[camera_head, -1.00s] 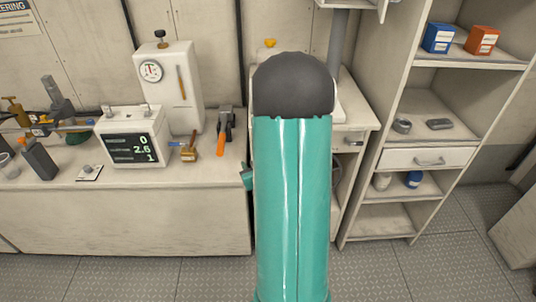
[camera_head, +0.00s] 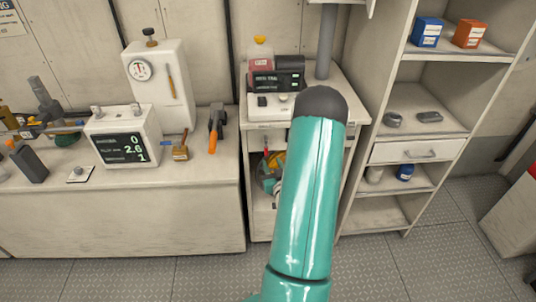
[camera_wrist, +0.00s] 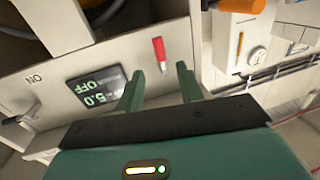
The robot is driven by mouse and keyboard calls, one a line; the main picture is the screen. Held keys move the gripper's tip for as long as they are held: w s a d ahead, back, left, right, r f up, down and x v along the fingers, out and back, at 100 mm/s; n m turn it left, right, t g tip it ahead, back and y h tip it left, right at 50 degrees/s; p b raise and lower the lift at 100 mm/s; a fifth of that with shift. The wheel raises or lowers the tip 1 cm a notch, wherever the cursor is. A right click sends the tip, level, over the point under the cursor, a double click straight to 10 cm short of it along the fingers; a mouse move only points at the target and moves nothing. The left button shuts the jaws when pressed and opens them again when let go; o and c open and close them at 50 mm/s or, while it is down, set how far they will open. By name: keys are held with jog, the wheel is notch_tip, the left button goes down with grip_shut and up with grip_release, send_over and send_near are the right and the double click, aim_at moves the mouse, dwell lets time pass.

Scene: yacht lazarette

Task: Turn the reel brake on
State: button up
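My gripper (camera_wrist: 160,72) is open and empty in the wrist view. A red lever handle (camera_wrist: 158,54) stands on a pale panel beyond and between its fingertips, apart from them. Left of it on the panel, a dark display (camera_wrist: 96,88) shows "5.0" and "OFF", tilted in the picture. Farther left are a marking that looks like "ON" (camera_wrist: 35,79) and a grey metal lever or knob (camera_wrist: 22,114). I cannot tell for sure which part is the reel brake. In the head view my arm hides most of the cabinet front (camera_head: 250,200); a teal part shows in its opening.
The bench at left holds a scale-like display box (camera_head: 123,137), a white gauge box (camera_head: 160,85) and an orange-handled tool (camera_head: 215,130). A small display unit (camera_head: 277,81) stands on the cabinet top. Open shelving (camera_head: 430,125) is at right. Floor in front is clear.

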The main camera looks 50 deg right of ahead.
aim_at(267, 151)
jog(key=x, duration=0.6)
jog(key=shift+w, duration=0.1)
grip_shut()
